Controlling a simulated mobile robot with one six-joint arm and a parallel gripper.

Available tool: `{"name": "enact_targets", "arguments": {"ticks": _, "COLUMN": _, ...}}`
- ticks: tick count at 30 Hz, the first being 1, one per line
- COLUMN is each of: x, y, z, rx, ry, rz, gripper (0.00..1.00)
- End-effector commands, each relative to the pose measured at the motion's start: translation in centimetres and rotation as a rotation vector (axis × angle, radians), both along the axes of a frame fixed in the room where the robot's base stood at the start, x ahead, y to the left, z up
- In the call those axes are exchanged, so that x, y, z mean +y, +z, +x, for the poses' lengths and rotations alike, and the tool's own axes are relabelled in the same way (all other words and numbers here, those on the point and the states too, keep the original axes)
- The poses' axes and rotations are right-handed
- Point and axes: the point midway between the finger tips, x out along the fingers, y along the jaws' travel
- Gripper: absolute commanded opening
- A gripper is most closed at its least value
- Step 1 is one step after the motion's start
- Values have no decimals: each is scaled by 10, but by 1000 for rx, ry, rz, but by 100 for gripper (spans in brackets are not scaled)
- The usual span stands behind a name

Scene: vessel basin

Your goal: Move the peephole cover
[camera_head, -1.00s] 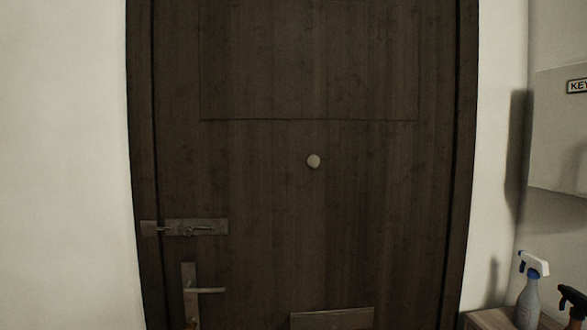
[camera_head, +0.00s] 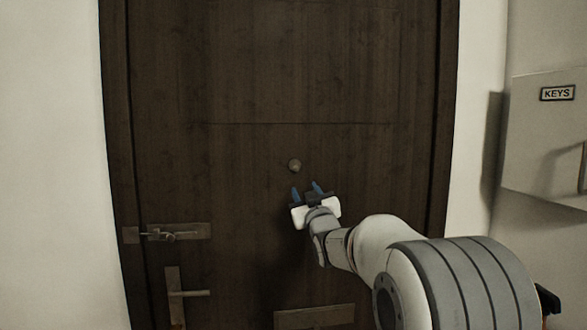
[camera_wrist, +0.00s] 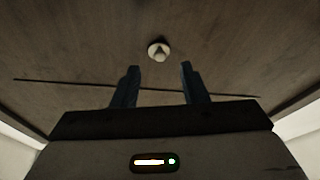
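The peephole cover (camera_head: 294,166) is a small round knob-like disc on the dark wooden door (camera_head: 230,190), near its middle. In the wrist view the peephole cover (camera_wrist: 159,50) is a pale round disc with a darker triangular mark, just beyond the fingertips and about midway between them. My gripper (camera_head: 307,188) has blue fingers and is just below the cover in the head view. In the wrist view my gripper (camera_wrist: 159,68) has its fingers apart with nothing between them. It looks apart from the cover; the exact distance is hard to tell.
A latch (camera_head: 168,233) and a lever handle (camera_head: 188,293) are on the door's left side. A mail slot plate (camera_head: 314,317) is low on the door. A box labelled KEYS (camera_head: 545,140) hangs on the right wall. The door around the cover is clear.

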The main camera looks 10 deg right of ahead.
Motion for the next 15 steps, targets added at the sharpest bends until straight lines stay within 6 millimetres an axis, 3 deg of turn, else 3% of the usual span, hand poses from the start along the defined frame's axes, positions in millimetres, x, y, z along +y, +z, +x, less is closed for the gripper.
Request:
{"name": "enact_targets", "arguments": {"ticks": 5, "x": 2, "y": 15, "z": 12, "rx": -65, "ry": 14, "rz": -8, "gripper": 39}}
{"name": "enact_targets", "arguments": {"ticks": 15, "x": 8, "y": 36, "z": 59, "rx": -64, "ry": 15, "rz": -8, "gripper": 39}}
